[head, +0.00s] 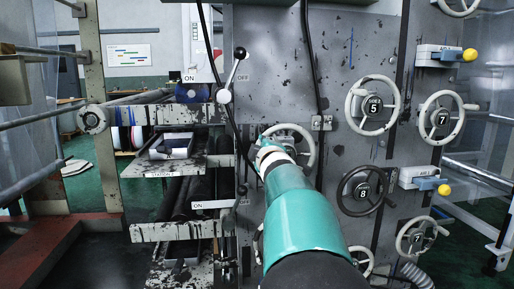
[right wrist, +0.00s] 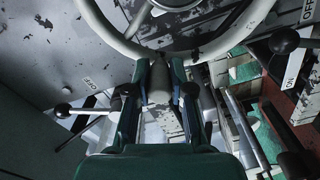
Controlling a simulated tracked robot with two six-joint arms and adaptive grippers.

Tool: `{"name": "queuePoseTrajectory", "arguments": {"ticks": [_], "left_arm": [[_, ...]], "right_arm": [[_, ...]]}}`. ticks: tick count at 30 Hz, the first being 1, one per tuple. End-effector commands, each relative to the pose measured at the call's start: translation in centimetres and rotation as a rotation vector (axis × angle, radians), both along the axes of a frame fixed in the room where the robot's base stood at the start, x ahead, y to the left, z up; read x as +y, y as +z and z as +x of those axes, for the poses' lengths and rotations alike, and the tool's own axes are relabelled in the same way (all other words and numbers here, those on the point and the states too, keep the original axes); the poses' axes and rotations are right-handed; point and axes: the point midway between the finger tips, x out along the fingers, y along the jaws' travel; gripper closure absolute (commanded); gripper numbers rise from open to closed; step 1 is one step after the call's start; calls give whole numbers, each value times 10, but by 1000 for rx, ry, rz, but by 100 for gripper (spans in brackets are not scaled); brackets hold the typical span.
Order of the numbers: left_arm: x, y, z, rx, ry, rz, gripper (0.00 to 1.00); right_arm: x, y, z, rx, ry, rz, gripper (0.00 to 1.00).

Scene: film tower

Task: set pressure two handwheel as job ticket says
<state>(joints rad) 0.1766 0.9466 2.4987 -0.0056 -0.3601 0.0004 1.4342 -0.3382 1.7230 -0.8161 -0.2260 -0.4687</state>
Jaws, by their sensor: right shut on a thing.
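A pale handwheel (head: 309,150) on the grey machine panel is partly hidden behind my teal right arm. Its label cannot be read. In the right wrist view the wheel's rim (right wrist: 113,35) curves across the top. My right gripper (right wrist: 158,75) is shut on a grey handle (right wrist: 158,88) at this rim, between its two fingers. In the head view the gripper is mostly hidden by my own wrist. No readable job ticket shows. My left gripper is out of view.
Handwheels marked 5 (head: 373,105), 7 (head: 441,118) and 8 (head: 362,191) stand to the right, with yellow-knobbed levers (head: 469,55) nearby. A black-knobbed lever (head: 239,54) is at upper left. A black cable (head: 309,60) hangs down the panel. Rollers and metal rails (head: 155,117) stick out left.

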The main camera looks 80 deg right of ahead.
Motion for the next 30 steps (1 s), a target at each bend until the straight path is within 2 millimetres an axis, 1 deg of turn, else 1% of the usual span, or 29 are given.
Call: {"name": "queuePoseTrajectory", "arguments": {"ticks": [14,15,19,20,30], "left_arm": [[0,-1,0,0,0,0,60],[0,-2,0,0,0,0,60],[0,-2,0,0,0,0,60],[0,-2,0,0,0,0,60],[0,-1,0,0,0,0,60]], "right_arm": [[2,-1,10,18,15,-7,100],[2,-1,11,18,16,-6,77],[2,-2,11,17,16,-5,55],[2,-2,11,17,16,-5,54],[4,-2,10,19,15,-3,54]]}}
